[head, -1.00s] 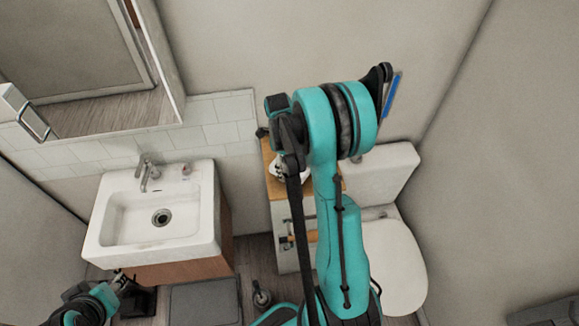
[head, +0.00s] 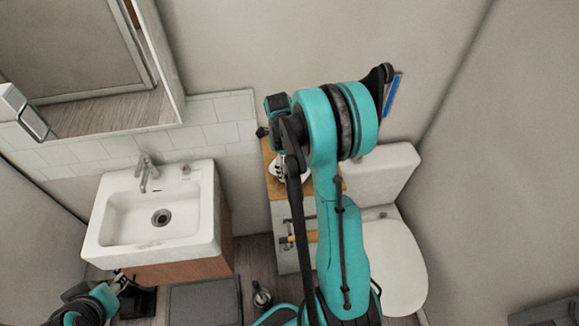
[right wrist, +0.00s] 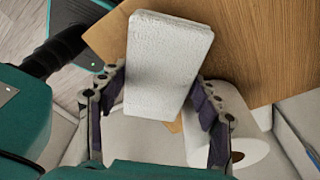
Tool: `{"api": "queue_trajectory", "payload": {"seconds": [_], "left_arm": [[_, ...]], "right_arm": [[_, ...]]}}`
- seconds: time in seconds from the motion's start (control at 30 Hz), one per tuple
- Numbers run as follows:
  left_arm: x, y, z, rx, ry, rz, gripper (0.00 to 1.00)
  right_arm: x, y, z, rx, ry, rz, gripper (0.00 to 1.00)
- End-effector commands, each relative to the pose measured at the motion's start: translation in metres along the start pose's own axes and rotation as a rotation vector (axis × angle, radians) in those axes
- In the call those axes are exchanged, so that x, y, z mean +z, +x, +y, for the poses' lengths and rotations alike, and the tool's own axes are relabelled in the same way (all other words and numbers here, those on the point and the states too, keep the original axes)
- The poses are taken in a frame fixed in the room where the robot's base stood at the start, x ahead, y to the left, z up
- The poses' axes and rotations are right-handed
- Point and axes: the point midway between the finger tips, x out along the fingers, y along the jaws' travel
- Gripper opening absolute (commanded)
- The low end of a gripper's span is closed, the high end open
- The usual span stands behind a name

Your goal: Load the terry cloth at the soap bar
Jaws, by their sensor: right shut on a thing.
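A white, rough-textured folded block that looks like the terry cloth (right wrist: 168,62) is between the fingers of my right gripper (right wrist: 160,105) in the right wrist view. The gripper is shut on it, above a wooden top. In the head view my right arm hides most of this gripper. A small pinkish thing, perhaps the soap bar (head: 186,169), sits on the back right rim of the white sink (head: 205,215), too small to be sure. My left gripper (head: 121,281) is low in front of the sink; its fingers are too small to read.
The wooden top (head: 270,160) of a narrow white cabinet stands between the sink and the toilet (head: 395,265). A paper roll (right wrist: 250,152) shows below the right gripper. A mirror cabinet (head: 165,60) hangs above the sink. The basin is empty.

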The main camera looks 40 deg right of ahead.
Motion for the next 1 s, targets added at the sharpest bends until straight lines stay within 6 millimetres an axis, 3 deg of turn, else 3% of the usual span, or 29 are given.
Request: {"api": "queue_trajectory", "payload": {"seconds": [0.17,1.0], "left_arm": [[-0.002,-0.002,0.0,0.0,0.0,0.0,0.4],[-0.026,-0.036,0.0,0.0,0.0,0.0,0.4]], "right_arm": [[-0.001,-0.004,0.001,0.001,0.0,0.0,0.41],[-0.011,-0.07,0.0,0.0,0.0,0.0,0.41]]}}
